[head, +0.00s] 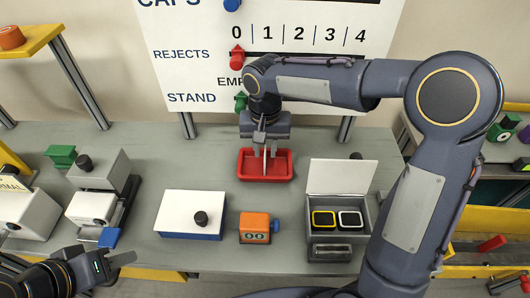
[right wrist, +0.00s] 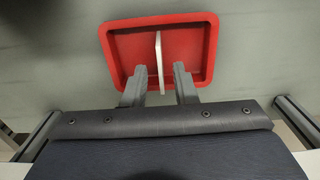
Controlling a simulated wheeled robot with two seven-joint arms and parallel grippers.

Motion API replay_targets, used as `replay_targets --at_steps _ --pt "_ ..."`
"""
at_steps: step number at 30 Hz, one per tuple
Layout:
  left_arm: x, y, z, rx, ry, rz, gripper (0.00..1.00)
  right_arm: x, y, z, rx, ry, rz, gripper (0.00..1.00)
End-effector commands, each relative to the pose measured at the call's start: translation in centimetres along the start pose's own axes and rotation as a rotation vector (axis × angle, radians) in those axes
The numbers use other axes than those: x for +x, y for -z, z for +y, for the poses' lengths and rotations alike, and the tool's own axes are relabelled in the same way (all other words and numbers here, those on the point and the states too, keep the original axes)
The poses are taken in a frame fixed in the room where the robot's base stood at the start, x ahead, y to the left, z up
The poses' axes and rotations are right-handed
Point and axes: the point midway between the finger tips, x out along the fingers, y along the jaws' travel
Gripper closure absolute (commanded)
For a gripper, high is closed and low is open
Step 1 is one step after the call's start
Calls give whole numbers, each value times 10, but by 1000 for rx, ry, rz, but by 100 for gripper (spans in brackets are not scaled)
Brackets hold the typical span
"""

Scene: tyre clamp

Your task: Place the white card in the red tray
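The red tray (head: 283,178) lies on the grey table below my right arm; it also fills the top of the right wrist view (right wrist: 205,50). The white card (right wrist: 160,62) is seen nearly edge-on, upright over or in the tray. I cannot tell whether it touches the tray floor. My right gripper (head: 266,153) points down over the tray. Its two fingers stand on either side of the card, with a visible gap on both sides. My left gripper (head: 122,260) is low at the left front, away from the tray; its finger opening cannot be made out.
A lidded grey box (head: 340,212) stands open right of the tray. An orange block (head: 254,228) and a white-topped blue box (head: 190,212) stand in front and left. White-and-grey devices (head: 95,205) fill the left. A white board (head: 200,60) rises behind.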

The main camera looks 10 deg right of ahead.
Motion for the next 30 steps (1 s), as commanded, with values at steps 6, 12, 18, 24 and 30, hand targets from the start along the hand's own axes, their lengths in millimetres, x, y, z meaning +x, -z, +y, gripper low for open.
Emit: replay_targets --at_steps 6,12,18,24,30 --pt "-2 1 1 0 0 0 64 -51 0 -1 0 4 4 75" --pt "-4 2 2 0 0 0 64 -84 0 -1 -1 2 2 75" --pt "-4 2 2 0 0 0 64 -97 0 0 -2 1 -1 75" --pt "-4 2 2 0 0 0 64 -97 0 0 -1 1 -1 75" --pt "-4 2 2 0 0 0 64 -97 0 0 -1 1 -1 75"
